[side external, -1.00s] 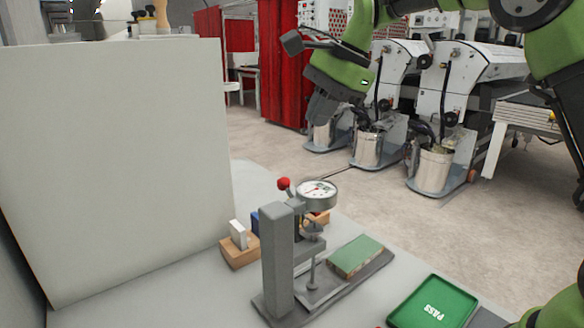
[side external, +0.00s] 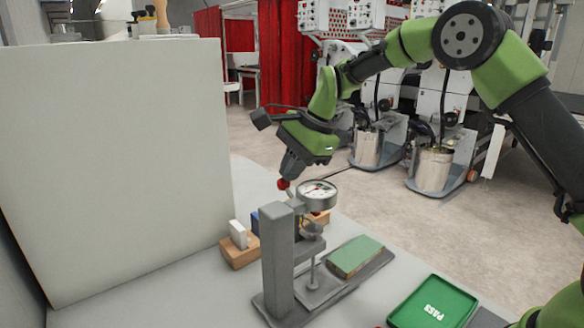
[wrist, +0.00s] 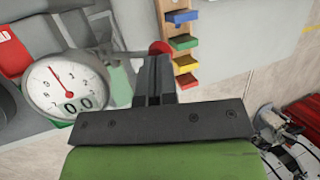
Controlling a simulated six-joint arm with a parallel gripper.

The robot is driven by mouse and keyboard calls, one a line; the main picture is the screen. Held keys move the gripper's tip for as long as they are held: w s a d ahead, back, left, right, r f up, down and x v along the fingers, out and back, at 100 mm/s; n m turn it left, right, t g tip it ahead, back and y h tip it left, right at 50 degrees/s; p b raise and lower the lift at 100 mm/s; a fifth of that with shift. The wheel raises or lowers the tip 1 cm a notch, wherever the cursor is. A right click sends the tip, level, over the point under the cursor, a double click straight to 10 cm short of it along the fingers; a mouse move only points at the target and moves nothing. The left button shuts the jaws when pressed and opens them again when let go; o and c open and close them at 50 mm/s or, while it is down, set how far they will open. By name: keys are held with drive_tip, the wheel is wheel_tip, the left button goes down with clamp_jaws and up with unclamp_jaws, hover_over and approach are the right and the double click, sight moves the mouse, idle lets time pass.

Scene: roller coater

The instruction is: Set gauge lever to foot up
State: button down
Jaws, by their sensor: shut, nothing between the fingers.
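The gauge stand (side external: 279,262) is a grey post on a base, with a round white dial (side external: 317,193) at its top. A thin stem with a foot (side external: 313,275) hangs below the dial, low over the base. The gauge lever's red knob (side external: 283,184) sticks up beside the dial. My gripper (side external: 288,178) is shut and empty, pointing down right at the knob. In the wrist view the closed fingers (wrist: 155,65) have the red knob (wrist: 160,47) just past their tips, and the dial (wrist: 65,88) is to their left. I cannot tell whether they touch the knob.
A green PASS tray (side external: 433,304) is at front right. A wooden holder (side external: 240,252) with upright pieces stands behind the post. A tall pale panel (side external: 115,170) closes off the left side.

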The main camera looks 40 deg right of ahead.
sight(279, 189)
drive_tip(key=shift+w+f, duration=0.25)
drive_tip(key=shift+w, duration=0.15)
drive_tip(key=shift+w+f, duration=0.45)
drive_tip(key=shift+w, duration=0.05)
drive_tip(key=shift+w+f, duration=0.4)
drive_tip(key=shift+f, duration=0.4)
drive_tip(key=shift+w+f, duration=0.35)
drive_tip(key=shift+f, duration=0.4)
drive_tip(key=shift+w+f, duration=0.4)
drive_tip(key=shift+f, duration=0.4)
wheel_tip(279, 189, down, 2)
drive_tip(key=shift+f, duration=0.15)
drive_tip(key=shift+r, duration=0.85)
